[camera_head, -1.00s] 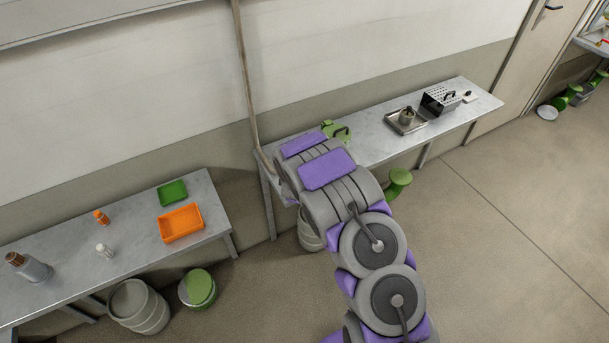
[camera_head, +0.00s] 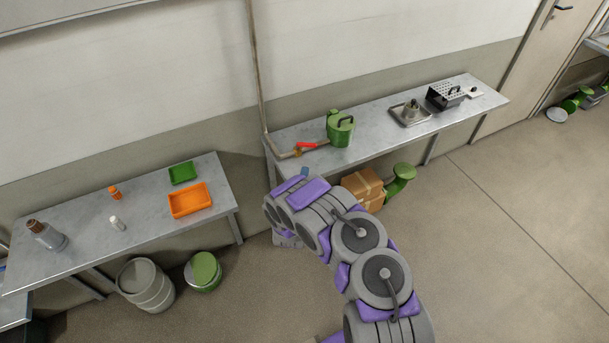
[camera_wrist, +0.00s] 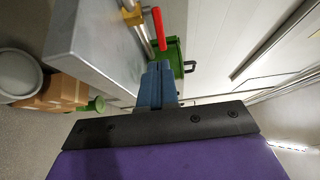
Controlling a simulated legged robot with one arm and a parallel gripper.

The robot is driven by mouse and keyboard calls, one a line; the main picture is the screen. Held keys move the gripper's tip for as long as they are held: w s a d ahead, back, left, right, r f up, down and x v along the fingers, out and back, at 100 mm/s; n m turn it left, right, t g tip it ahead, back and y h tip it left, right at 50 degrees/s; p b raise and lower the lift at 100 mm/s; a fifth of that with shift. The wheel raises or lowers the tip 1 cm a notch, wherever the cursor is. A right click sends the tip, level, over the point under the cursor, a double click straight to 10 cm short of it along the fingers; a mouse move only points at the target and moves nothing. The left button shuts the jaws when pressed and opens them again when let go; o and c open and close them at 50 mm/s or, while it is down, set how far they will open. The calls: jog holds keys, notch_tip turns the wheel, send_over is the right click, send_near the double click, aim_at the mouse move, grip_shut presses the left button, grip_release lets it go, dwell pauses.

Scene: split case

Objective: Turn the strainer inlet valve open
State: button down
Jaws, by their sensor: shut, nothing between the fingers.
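The inlet valve has a brass body (camera_head: 297,152) and a red lever (camera_head: 307,145). It sits on the pipe left of the green strainer (camera_head: 340,130) on the back bench. In the wrist view the red lever (camera_wrist: 158,28) and brass body (camera_wrist: 131,14) are at the top, with the green strainer (camera_wrist: 172,55) beyond my fingers. My gripper's blue fingers (camera_wrist: 158,68) are shut and empty, apart from the lever. In the head view my gripper (camera_head: 304,172) is at the bench's front edge, below the valve. I cannot tell the lever's exact angle to the pipe.
The back bench (camera_head: 385,138) also holds a metal tray (camera_head: 425,117) and a perforated box (camera_head: 445,95). Cardboard boxes (camera_head: 362,187) and a green stand (camera_head: 400,180) are below it. A left bench (camera_head: 150,220) holds orange and green trays. A pipe (camera_head: 257,70) runs down the wall.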

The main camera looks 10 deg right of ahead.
aim_at(307, 145)
jog(key=b+x, duration=0.3)
jog(key=x, duration=0.8)
jog(key=shift+w+d, duration=0.1)
jog(key=shift+d, duration=0.1)
